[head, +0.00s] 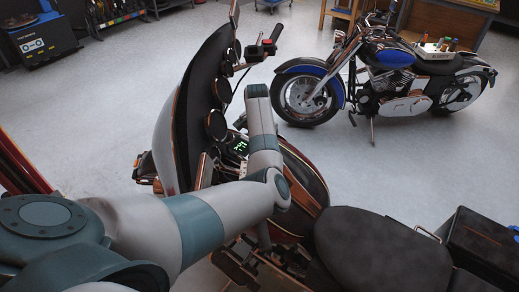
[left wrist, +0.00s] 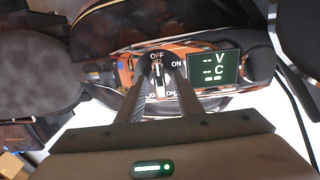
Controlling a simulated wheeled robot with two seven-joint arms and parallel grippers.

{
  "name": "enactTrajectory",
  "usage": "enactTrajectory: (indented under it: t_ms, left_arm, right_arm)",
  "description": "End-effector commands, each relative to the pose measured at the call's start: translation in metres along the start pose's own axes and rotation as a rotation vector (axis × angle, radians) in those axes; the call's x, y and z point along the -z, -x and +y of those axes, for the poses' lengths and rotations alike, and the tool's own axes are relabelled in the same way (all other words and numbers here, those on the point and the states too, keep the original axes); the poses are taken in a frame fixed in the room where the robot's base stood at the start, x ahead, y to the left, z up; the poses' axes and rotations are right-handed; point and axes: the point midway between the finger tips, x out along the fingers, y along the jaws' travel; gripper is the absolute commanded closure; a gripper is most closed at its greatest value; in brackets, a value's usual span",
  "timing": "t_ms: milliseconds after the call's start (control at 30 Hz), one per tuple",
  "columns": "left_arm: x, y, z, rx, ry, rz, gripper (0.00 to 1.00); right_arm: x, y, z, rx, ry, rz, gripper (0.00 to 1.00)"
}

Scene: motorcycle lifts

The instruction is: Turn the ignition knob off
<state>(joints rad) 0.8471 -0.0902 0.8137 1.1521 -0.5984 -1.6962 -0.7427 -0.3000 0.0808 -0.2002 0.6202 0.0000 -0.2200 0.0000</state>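The ignition knob (left wrist: 157,72) is a small silver lever on the orange reflective console of the near motorcycle. It stands roughly vertical in the left wrist view, below the printed OFF; ON is printed to its right. I cannot tell which end is its pointer. My left gripper (left wrist: 158,66) has its two fingers on either side of the knob, with a gap seeming to show between them and it, so it looks open. In the head view my left arm hides the gripper and knob. My right gripper is in neither view.
A display (left wrist: 214,67) with dashes, V and C is right of the knob; it glows green in the head view (head: 239,147). The near motorcycle's handlebar (head: 262,50), fairing (head: 183,105) and seat (head: 380,250) surround my left arm. A blue motorcycle (head: 385,75) stands behind on open floor.

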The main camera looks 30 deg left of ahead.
Motion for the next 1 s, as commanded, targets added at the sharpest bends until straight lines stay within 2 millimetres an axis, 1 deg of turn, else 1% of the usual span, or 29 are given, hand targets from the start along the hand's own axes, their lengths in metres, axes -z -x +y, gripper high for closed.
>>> enactTrajectory:
  t_ms: [167,267,467,733,800,867,900,1000]
  left_arm:
    - [0.0,0.003,0.0,0.001,-0.001,0.001,0.67]
    - [0.001,0.01,0.0,0.001,-0.001,0.001,0.67]
    - [0.001,0.035,0.0,0.002,-0.001,0.003,0.67]
    - [0.001,0.089,-0.001,0.003,0.001,0.005,0.67]
    - [0.002,0.107,0.0,0.0,0.001,0.005,0.67]
    - [0.001,0.119,0.001,-0.001,0.0,0.005,0.67]
    - [0.002,0.13,0.002,-0.002,0.001,0.007,0.67]
    - [0.002,0.147,0.002,-0.003,0.0,0.005,0.67]
  right_arm:
    - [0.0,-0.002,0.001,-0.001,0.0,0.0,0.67]
    - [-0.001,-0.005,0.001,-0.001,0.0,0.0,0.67]
    - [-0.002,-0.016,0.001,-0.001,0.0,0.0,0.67]
    - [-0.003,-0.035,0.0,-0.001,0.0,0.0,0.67]
    - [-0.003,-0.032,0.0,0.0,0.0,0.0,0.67]
    - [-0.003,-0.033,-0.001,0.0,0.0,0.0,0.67]
    - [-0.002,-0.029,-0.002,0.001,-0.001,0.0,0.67]
    - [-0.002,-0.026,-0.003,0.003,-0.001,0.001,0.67]
